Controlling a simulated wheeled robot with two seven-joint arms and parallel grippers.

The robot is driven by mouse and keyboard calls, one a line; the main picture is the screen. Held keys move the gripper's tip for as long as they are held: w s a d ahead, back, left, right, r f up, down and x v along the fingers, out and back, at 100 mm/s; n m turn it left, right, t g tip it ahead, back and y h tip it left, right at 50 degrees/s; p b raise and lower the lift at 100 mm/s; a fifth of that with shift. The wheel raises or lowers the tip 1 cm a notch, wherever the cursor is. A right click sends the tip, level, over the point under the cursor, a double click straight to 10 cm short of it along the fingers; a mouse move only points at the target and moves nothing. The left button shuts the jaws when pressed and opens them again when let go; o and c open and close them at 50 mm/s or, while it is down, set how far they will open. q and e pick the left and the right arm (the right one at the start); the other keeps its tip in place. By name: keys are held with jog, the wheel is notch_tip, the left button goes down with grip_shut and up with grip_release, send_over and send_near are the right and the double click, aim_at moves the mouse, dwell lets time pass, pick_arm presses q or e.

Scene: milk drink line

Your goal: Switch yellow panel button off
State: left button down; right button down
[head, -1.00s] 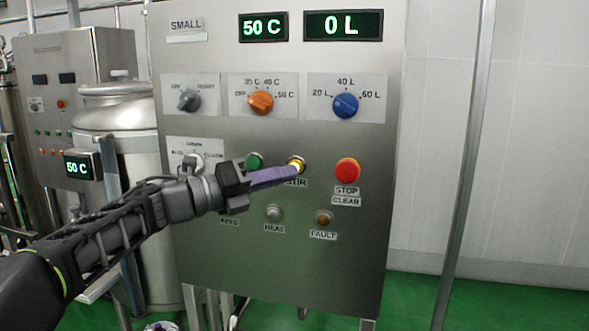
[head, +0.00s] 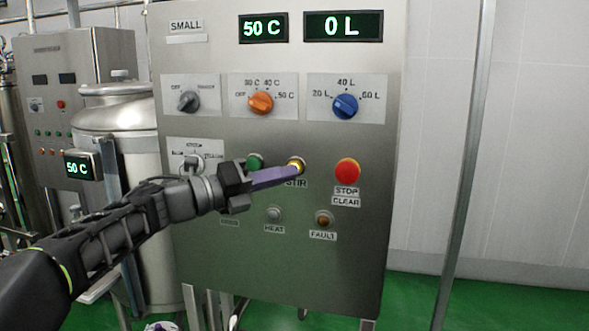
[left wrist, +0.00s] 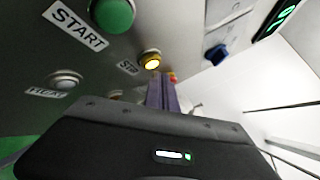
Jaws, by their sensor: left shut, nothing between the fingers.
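The yellow button (head: 297,165) sits above the STIR label on the grey control panel (head: 350,245). It also shows in the left wrist view (left wrist: 150,60), with a bright yellow face. My left gripper (head: 294,174) is shut and empty. Its purple fingers reach from the left, with their tips at the lower edge of the yellow button in the head view. In the left wrist view the fingertips lie just below and right of the button; I cannot tell whether they touch it. My right gripper is not in view.
A green START button (head: 254,160) is left of the yellow one, partly behind my gripper. A red STOP button (head: 347,171) is to the right. The HEAT (head: 274,214) and FAULT (head: 324,218) lamps are below. Orange (head: 261,102) and blue (head: 345,105) knobs are above.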

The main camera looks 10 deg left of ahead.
pick_arm(q)
jog(key=shift+w, duration=0.6)
dwell(0.7)
jog(key=shift+s+b, duration=0.3)
jog(key=shift+s, duration=0.65)
jog(key=s+b, duration=0.1)
jog(key=s, duration=0.2)
jog(key=s+b, duration=0.1)
jog(key=s, duration=0.2)
jog(key=shift+a, duration=0.2)
jog(key=c, duration=2.1)
grip_release()
